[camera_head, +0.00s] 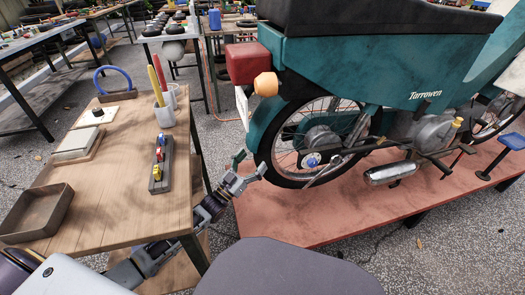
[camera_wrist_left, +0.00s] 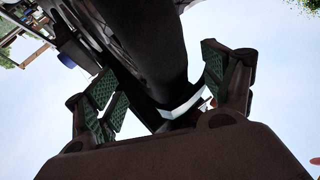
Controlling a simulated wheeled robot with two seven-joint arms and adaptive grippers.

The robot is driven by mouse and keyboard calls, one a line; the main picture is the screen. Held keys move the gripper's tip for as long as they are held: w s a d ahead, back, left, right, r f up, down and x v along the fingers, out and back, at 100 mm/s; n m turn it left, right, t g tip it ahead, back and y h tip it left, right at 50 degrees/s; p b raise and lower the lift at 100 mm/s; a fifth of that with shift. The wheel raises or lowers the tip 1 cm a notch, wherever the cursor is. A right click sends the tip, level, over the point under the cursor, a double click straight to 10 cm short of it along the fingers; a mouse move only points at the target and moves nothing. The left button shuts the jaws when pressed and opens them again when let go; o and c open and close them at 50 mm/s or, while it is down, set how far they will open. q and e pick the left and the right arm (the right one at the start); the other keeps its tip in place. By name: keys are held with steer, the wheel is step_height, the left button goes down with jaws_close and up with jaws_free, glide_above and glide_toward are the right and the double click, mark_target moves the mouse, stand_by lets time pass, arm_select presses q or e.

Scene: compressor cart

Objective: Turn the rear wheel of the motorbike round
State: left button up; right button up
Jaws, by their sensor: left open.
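The motorbike (camera_head: 370,65) is teal with a dark seat and stands on a reddish platform (camera_head: 330,212). Its rear wheel (camera_head: 276,167) has a black tyre, wire spokes and a grey hub. My left gripper (camera_head: 250,165) is at the lower rear edge of this wheel, with its fingers spread. In the left wrist view, the dark tyre (camera_wrist_left: 155,45) runs between the two green-padded fingers of my open left gripper (camera_wrist_left: 165,88). I cannot tell whether either pad touches the tyre. My right gripper is not in view.
A wooden table (camera_head: 120,190) stands left of the wheel, with a tray (camera_head: 38,212), a pen cup (camera_head: 164,112) and a dark rack (camera_head: 161,165) on it. The red tail light (camera_head: 247,62) and orange indicator (camera_head: 266,84) overhang the wheel's rear.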

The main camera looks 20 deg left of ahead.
mark_target(263, 148)
arm_select(q)
steer(key=shift+b+x, duration=1)
steer(key=shift+x, duration=2.25)
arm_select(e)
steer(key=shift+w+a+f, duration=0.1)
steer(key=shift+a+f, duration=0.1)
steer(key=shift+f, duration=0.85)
arm_select(q)
steer(key=shift+c, duration=0.3)
steer(key=c, duration=1.4)
steer(key=shift+w+f+n+t+y+b, duration=0.15)
steer(key=shift+f+n+t+b, duration=0.25)
steer(key=shift+f, duration=0.65)
steer(key=shift+s+f+n+t+y+b, duration=0.1)
steer(key=shift+f+n+t+y+b, duration=0.1)
steer(key=shift+f+n+t, duration=0.6)
steer(key=shift+w+d+f, duration=0.1)
steer(key=shift+f, duration=1.1)
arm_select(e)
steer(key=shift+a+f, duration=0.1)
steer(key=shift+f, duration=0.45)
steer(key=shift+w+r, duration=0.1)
